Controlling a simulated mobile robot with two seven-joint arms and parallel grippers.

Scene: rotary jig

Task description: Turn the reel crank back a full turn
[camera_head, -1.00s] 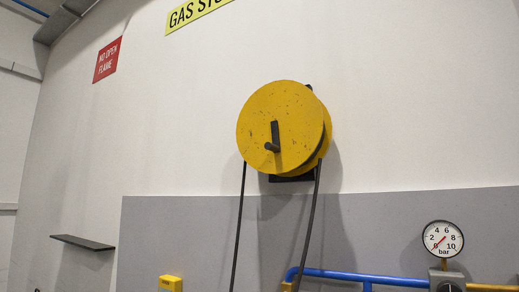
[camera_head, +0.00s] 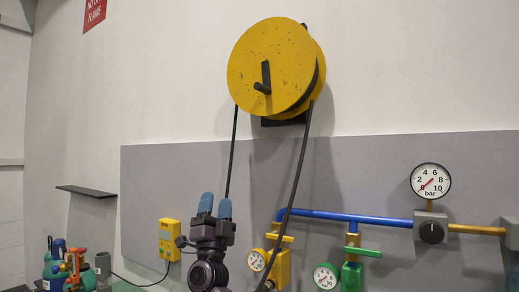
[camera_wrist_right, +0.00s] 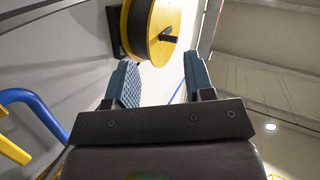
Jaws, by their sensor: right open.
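The yellow reel (camera_head: 272,70) is mounted on the wall, in the upper middle of the head view. Its black crank (camera_head: 265,74) is a short arm on the front face with a knob at its lower end. My right gripper (camera_head: 215,205) points up below the reel, open and empty, apart from the crank. In the right wrist view the reel (camera_wrist_right: 150,22) shows at the top beyond the open fingers, with the crank knob (camera_wrist_right: 168,38) sticking out to the right. My left gripper is not in view.
A blue pipe (camera_head: 350,217), valves and a gauge (camera_head: 430,182) are at the right. A yellow box (camera_head: 169,239), shelf (camera_head: 87,191) and gas bottles (camera_head: 65,268) are at the left.

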